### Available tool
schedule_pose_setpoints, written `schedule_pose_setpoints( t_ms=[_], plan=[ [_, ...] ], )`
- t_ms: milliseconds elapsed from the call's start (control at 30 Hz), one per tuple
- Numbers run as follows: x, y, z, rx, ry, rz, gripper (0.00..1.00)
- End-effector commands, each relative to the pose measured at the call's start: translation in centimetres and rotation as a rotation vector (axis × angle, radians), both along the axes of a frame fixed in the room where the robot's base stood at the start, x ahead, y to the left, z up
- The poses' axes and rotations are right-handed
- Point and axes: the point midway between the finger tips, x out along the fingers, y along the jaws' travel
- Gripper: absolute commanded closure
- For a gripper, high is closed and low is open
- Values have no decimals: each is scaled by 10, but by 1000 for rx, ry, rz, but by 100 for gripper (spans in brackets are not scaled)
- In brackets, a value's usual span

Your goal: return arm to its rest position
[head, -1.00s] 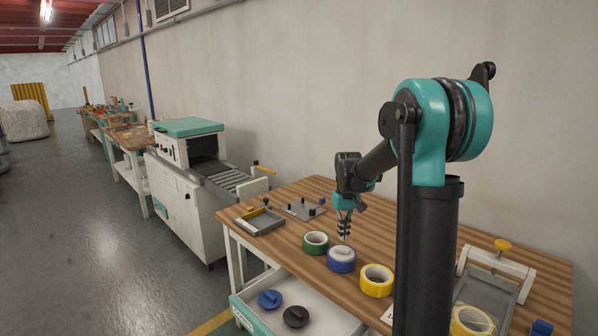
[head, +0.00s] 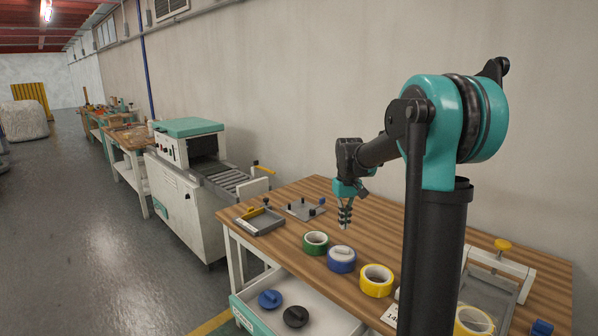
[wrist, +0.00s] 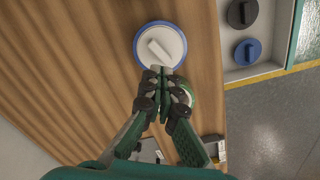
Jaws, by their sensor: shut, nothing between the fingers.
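My gripper (head: 345,222) is shut and empty, hanging above the wooden table (head: 385,224) in the head view. Its closed fingers also show in the wrist view (wrist: 164,75). Just below it a blue tape roll (head: 341,262) lies on the table with a pale core piece in its middle; in the wrist view this roll (wrist: 141,56) is beyond the fingertips. A green tape roll (head: 315,243) lies to its left and shows partly behind the fingers in the wrist view. A yellow roll (head: 376,281) lies to its right.
A grey tray (head: 260,223) and a metal plate with pegs (head: 305,209) lie at the table's far left. A clamp frame with a yellow knob (head: 502,245) stands at the right. A blue disc (head: 270,299) and a black disc (head: 296,316) lie in the drawer below.

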Motion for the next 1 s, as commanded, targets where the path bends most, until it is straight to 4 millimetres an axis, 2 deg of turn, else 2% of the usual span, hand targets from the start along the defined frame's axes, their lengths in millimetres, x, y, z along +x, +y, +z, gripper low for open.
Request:
schedule_pose_setpoints(
  t_ms=[167, 467, 800, 1000],
  plan=[
    [-22, -5, -7, 2, -27, -21, 100],
    [-109, -22, -41, 16, -149, -108, 100],
    [-216, -36, -96, 38, -291, -208, 100],
    [-258, -40, -121, 48, -348, -248, 100]
  ],
)
